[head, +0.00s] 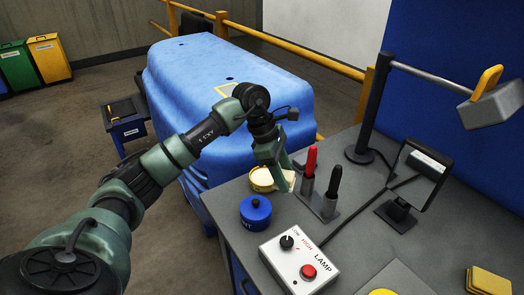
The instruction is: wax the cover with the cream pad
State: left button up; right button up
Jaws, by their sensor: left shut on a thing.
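The large blue cover (190,70) stands left of the grey bench, with a small yellow-outlined patch (228,88) on its top. My left arm reaches across in front of it. The fingers hide part of the pad and dish. My right gripper is out of view.
On the bench (345,250) are a blue lidded pot (256,212), a lamp switch box (299,262), a holder with red (310,162) and black (334,182) markers, a small screen (420,170) and yellow pads (488,281). A post with a hanging grey block (493,104) rises behind.

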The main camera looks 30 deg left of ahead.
aim_at(268, 176)
pick_arm(q)
jog(key=shift+w+a+f+n+t+y+b, duration=0.35)
jog(key=shift+w+a+n, duration=0.55)
jog(key=shift+a+n, duration=0.75)
jog(key=shift+w+a+f+n+t+y+b, duration=0.15)
jog(key=shift+w+a+f+n+t+y, duration=0.55)
jog(key=shift+a+n, duration=1)
jog(key=shift+w+a+f+n+t+y+b, duration=0.15)
jog(key=shift+w+a+n+t+y+b, duration=0.15)
jog(key=shift+w+a+n, duration=1.05)
jog(key=f, duration=0.1)
jog(key=f+b, duration=0.2)
jog(key=shift+s+a+f+n, duration=0.25)
jog(key=shift+s+f+n, duration=0.05)
jog(key=shift+f, duration=0.05)
jog(key=shift+f+b, duration=0.55)
jog(key=shift+f, duration=0.05)
jog(key=shift+r, duration=0.15)
notch_tip(268, 176, up, 7)
jog(key=p, duration=0.4)
jog(key=shift+p, duration=0.4)
